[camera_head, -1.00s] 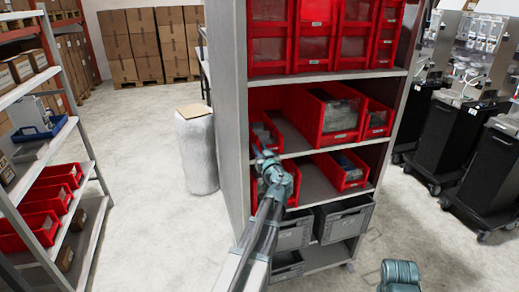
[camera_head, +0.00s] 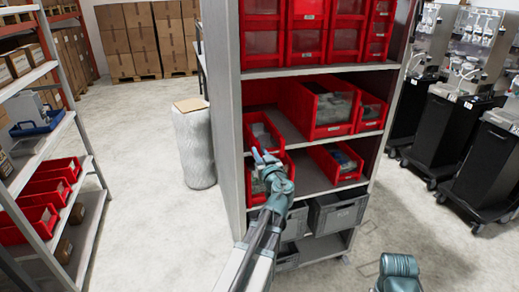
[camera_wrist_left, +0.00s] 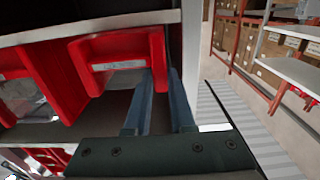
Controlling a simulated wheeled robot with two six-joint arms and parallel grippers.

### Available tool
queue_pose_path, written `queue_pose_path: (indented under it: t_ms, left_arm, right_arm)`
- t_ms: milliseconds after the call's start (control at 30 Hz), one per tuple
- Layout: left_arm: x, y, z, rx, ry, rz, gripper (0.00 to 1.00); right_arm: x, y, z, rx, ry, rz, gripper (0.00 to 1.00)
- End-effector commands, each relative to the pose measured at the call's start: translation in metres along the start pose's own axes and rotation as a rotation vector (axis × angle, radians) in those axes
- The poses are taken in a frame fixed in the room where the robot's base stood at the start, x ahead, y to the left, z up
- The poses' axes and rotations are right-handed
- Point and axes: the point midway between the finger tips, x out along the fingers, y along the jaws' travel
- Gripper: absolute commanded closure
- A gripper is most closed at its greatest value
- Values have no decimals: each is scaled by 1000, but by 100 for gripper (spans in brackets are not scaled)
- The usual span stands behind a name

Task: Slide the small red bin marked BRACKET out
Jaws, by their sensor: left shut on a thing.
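A small red bin (camera_head: 262,132) stands at the far left of the middle open shelf, against the side panel. It also shows in the left wrist view (camera_wrist_left: 118,46), with a pale label on its front too blurred to read. My left gripper (camera_head: 264,158) is at this bin's front. In the left wrist view its two fingers (camera_wrist_left: 162,90) sit either side of the bin's wall at the front corner near the panel, shut on it. The fingers hide part of that corner.
A larger red bin (camera_head: 327,108) stands to the right on the same shelf, with a gap between. Another red bin (camera_head: 338,163) stands on the shelf below, above grey crates (camera_head: 338,212). The grey side panel (camera_head: 228,120) bounds the left. The floor (camera_head: 150,235) to the left is clear.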

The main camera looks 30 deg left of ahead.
Motion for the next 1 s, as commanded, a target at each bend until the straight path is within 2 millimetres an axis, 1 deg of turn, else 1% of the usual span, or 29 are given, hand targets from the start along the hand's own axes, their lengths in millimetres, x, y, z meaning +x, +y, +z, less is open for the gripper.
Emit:
queue_pose_path:
  t_ms: [33,167,500,533,667,700,1000]
  left_arm:
    - [-5,-2,0,-1,-1,1,100]
    - [-11,-4,0,-1,0,0,100]
    - [-12,-4,0,0,0,0,100]
    - [-12,-4,0,0,0,0,74]
    - [-12,-4,0,0,0,0,51]
    - [-12,-4,0,0,0,0,44]
    - [-12,-4,0,0,0,0,43]
  right_arm:
    - [0,0,0,0,0,0,50]
    - [0,0,0,0,0,0,50]
    - [0,0,0,0,0,0,50]
    - [0,0,0,0,0,0,50]
    - [0,0,0,0,0,0,50]
    - [0,0,0,0,0,0,50]
    - [0,0,0,0,0,0,50]
